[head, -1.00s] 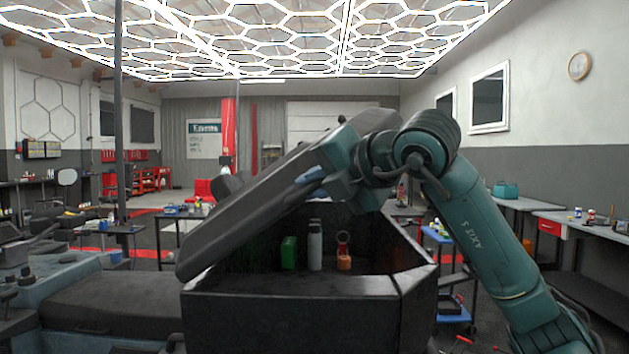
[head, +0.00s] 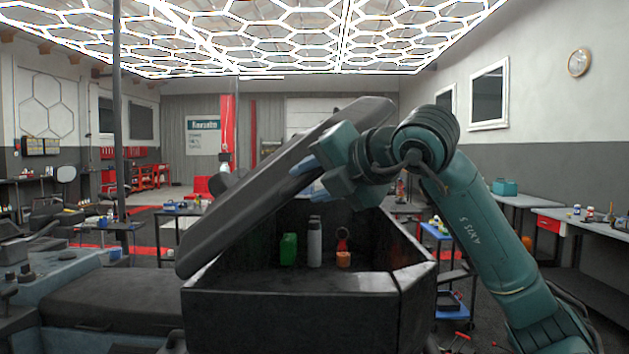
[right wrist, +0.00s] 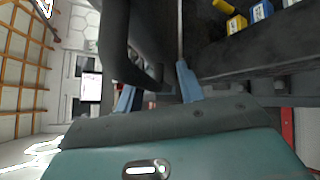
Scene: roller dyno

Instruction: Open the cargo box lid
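The black cargo box (head: 290,318) stands in front of me in the head view. Its dark lid (head: 262,195) is raised and tilted, low at the left and high at the right, and the inside shows. My right gripper (head: 308,178) is at the underside of the lid, near its upper right part. In the right wrist view its two blue fingers (right wrist: 157,88) are apart, with a dark curved part of the lid close to them. Whether they touch the lid is unclear. My left gripper is not in view.
Inside the box stand a green container (head: 288,250), a grey bottle (head: 314,245) and an orange item (head: 343,258). A blue cart (head: 437,232) and a workbench (head: 545,210) are at the right. A dark post (head: 118,150) rises at the left.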

